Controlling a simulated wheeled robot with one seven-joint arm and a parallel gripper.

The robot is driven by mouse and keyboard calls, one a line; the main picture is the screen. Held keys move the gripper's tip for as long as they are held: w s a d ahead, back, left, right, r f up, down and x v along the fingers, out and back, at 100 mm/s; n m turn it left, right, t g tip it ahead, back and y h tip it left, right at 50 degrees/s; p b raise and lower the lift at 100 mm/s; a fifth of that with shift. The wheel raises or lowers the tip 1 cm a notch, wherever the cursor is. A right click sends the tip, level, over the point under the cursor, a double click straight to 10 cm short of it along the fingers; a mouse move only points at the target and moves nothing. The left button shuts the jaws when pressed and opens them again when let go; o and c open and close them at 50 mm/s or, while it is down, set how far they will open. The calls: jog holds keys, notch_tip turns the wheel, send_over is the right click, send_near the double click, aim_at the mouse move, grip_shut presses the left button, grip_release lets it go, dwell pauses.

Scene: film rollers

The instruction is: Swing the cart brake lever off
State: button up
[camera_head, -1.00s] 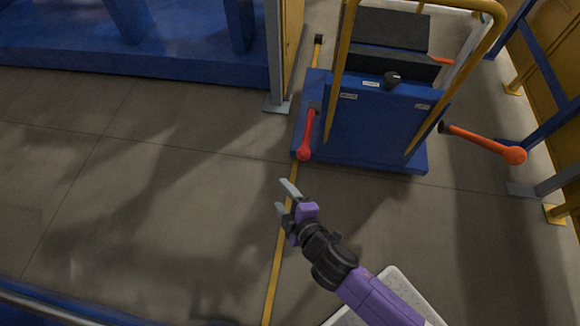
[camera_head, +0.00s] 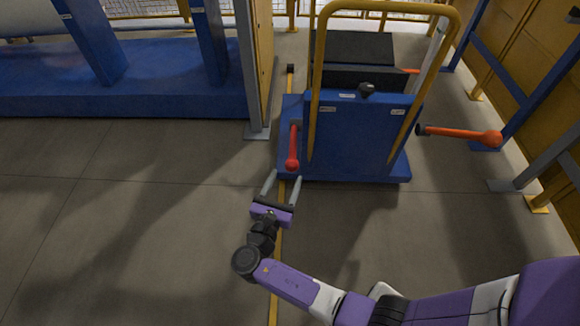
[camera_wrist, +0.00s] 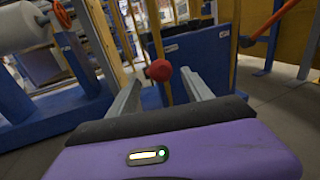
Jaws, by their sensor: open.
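The blue cart (camera_head: 350,140) with a yellow push frame stands on the floor. A red lever with a round knob (camera_head: 292,162) is on its left side, knob toward me. An orange lever with a round knob (camera_head: 465,134) sticks out to the right of the cart. My gripper (camera_head: 283,180) is open just in front of the red knob, fingers pointing at it. In the wrist view the red knob (camera_wrist: 159,71) shows between and beyond the two fingers (camera_wrist: 162,92). I cannot tell for certain whether it touches them; it looks apart.
A grey post (camera_head: 248,70) and a yellow panel stand left of the cart. A blue machine base (camera_head: 150,104) lies further left. Yellow cabinets and blue braces (camera_head: 497,72) line the right. The floor at the front left is clear.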

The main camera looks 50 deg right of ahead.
aim_at(290, 171)
jog(key=x, duration=0.6)
jog(key=shift+b, duration=0.4)
grip_shut()
